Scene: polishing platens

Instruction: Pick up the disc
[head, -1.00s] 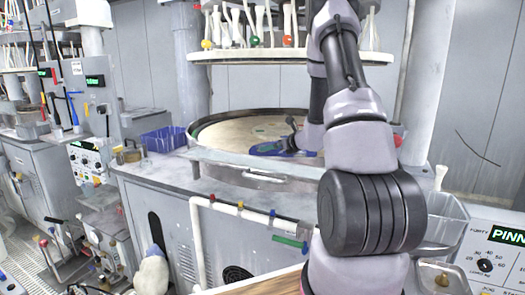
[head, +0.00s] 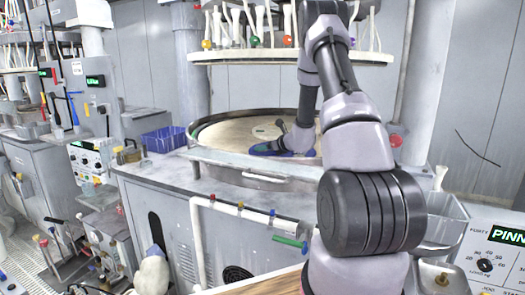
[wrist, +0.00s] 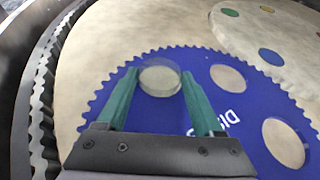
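The disc (wrist: 160,81) is a small, pale, round, translucent piece. In the wrist view it lies between the two green fingertips of my gripper (wrist: 160,73). The fingers are apart, one on each side of it, very close to its edges. I cannot tell whether they press on it, or whether it is lifted off the surface. Below it is a blue toothed carrier (wrist: 245,127) with round holes and white lettering. In the head view my gripper is low over the platen (head: 228,129), beside the blue carrier (head: 264,149); the disc cannot be made out there.
In the wrist view a pale round plate (wrist: 285,35) with coloured spots is at the upper right, and a dark toothed ring (wrist: 45,90) runs along the left. A shelf (head: 235,57) with hoses hangs above the platen. A blue bin (head: 163,139) stands to its left.

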